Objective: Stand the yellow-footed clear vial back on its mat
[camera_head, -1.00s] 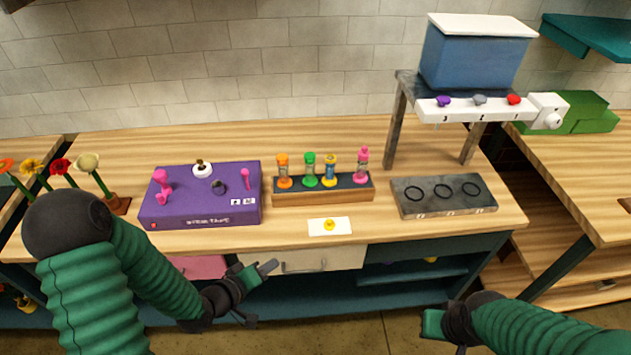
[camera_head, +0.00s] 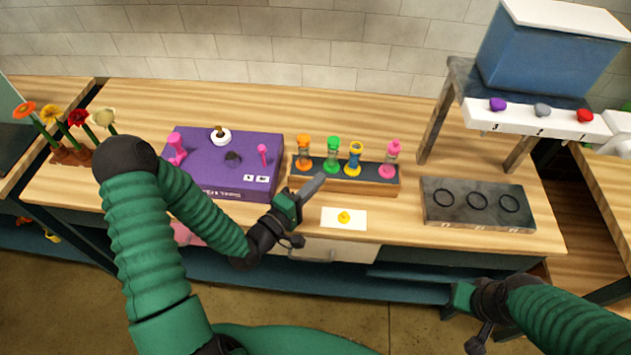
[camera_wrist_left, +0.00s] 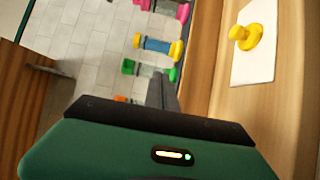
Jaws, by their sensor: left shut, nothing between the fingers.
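A vial with yellow ends and a blue middle (camera_head: 353,160) stands upright in the wooden rack (camera_head: 345,187), between a green vial (camera_head: 332,154) and a pink one (camera_head: 392,159). The white mat (camera_head: 329,220) lies in front of the rack. A small yellow knob-like piece (camera_head: 344,217) is on it; I cannot tell whether a clear body belongs to it. My left gripper (camera_head: 316,183) is shut and empty, just left of the mat before the rack. In the wrist view its fingers (camera_wrist_left: 163,92) point toward the vials. My right gripper (camera_head: 466,318) is low, off the bench's front; its jaws are unclear.
A purple box (camera_head: 225,178) with pink pieces stands left of the rack. A grey tray (camera_head: 437,207) with black rings lies right. Behind it stands a blue hopper (camera_head: 545,60) on a legged stand. Flowers (camera_head: 75,118) are at far left.

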